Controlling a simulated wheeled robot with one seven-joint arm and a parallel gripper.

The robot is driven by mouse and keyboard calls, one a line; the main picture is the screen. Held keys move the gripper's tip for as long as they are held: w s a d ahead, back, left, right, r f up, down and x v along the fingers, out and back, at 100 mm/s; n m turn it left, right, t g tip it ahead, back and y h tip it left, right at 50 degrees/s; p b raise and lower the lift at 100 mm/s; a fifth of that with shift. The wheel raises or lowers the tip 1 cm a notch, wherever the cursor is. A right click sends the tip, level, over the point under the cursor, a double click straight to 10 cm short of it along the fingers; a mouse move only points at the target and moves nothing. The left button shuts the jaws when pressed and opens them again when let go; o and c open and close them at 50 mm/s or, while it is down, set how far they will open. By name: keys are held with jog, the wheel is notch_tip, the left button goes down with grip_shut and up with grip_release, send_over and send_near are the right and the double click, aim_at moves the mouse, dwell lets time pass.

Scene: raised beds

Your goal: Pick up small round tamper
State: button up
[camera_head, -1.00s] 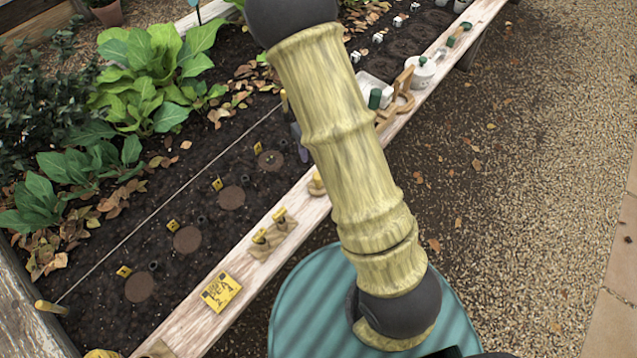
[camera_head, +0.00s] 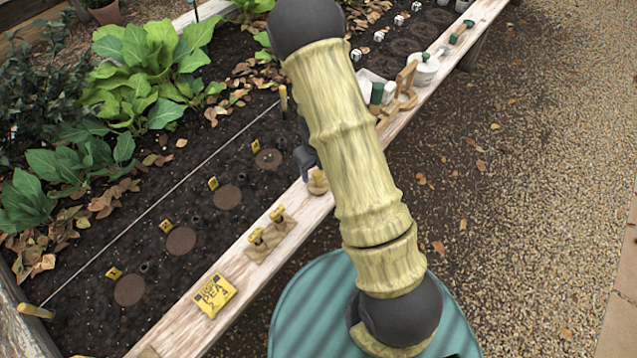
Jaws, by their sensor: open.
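A small round wooden piece with a yellow knob, which looks like the small round tamper (camera_head: 317,182), stands on the plank rim of the bed, just left of my arm. My gripper (camera_head: 307,166) shows only in part, as a dark grey shape beside and just above this piece. My arm hides the rest of the gripper. It appears open, with nothing seen in it; whether a finger touches the piece cannot be told.
A yellow pea packet (camera_head: 213,294) lies lower on the rim. Up the rim stand a green-topped container (camera_head: 376,95), a wooden stand (camera_head: 405,85) and a white pot (camera_head: 425,70). The soil (camera_head: 190,270) holds several round brown patches with yellow markers. Gravel lies open at right.

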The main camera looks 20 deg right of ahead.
jog(key=f+b, duration=0.2)
jog(key=f, duration=0.1)
jog(key=f+b, duration=0.1)
jog(key=f, duration=0.1)
jog(key=shift+w+d+f, duration=0.15)
jog(key=shift+w+d, duration=0.1)
jog(key=shift+d, duration=0.1)
dwell(0.3)
jog(key=c, duration=1.2)
notch_tip(320, 180, up, 10)
jog(key=p, duration=0.4)
jog(key=shift+p, duration=0.3)
